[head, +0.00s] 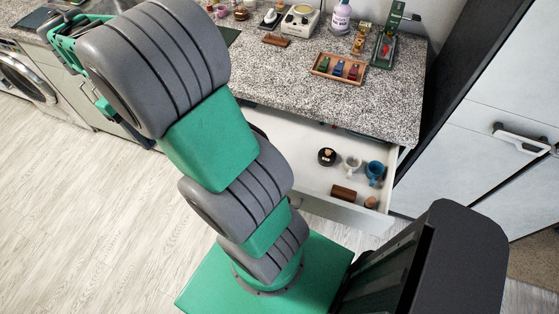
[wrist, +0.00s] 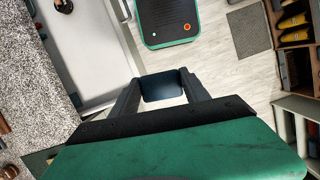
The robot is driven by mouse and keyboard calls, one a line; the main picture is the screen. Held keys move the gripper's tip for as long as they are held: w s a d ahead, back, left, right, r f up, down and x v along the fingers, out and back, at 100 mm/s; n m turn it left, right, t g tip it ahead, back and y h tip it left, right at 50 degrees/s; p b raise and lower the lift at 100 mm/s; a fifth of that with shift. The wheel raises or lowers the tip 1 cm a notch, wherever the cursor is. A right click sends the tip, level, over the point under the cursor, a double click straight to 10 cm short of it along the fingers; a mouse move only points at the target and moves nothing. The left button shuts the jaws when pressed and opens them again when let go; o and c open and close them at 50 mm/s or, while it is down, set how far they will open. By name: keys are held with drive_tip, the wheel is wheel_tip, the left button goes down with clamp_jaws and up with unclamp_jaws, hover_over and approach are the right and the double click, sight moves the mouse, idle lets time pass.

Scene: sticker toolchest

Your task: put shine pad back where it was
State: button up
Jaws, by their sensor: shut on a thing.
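In the wrist view, my gripper (wrist: 161,78) is shut on a dark blue, block-like pad (wrist: 162,88), which I take to be the shine pad. One finger is on each side of it, and it is held above the pale floor, beside the open drawer. In the head view, my arm reaches to the upper left; I cannot make out the fingers or the pad there. The open drawer (head: 290,140) under the counter holds a black round tin (head: 327,157), a white mug (head: 352,165), a blue mug (head: 375,172) and a brown cylinder (head: 343,193).
The speckled counter (head: 290,75) carries a wooden tray (head: 338,68) with small coloured items, a white appliance (head: 300,21), a purple-white bottle (head: 341,16) and a green-black tool (head: 387,40). Its front middle is clear. Shelves (wrist: 290,38) stand at right in the wrist view.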

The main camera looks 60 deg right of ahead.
drive_tip(key=s+d+f+b, duration=0.4)
drive_tip(key=d+f+b, duration=0.2)
drive_tip(key=d+f, duration=0.1)
drive_tip(key=s+d+f+b, duration=0.4)
drive_tip(key=d+f+b, duration=0.1)
drive_tip(key=d+f, duration=0.25)
drive_tip(key=shift+n, duration=0.8)
drive_tip(key=s+d+f+b, duration=0.1)
drive_tip(key=s+d+f, duration=0.3)
drive_tip(key=s, duration=0.1)
drive_tip(key=s+d+f+b, duration=0.2)
drive_tip(key=s+d+f, duration=0.1)
drive_tip(key=s+d, duration=0.2)
drive_tip(key=s+d+f+b, duration=0.2)
drive_tip(key=s+d+f, duration=0.2)
drive_tip(key=s, duration=0.2)
drive_tip(key=shift+d+f, duration=0.35)
drive_tip(key=x, duration=0.3)
drive_tip(key=shift+w+d+b, duration=0.1)
drive_tip(key=shift+w+b, duration=0.2)
drive_tip(key=shift+b, duration=0.05)
drive_tip(key=shift+f, duration=0.25)
drive_tip(key=shift+h, duration=0.3)
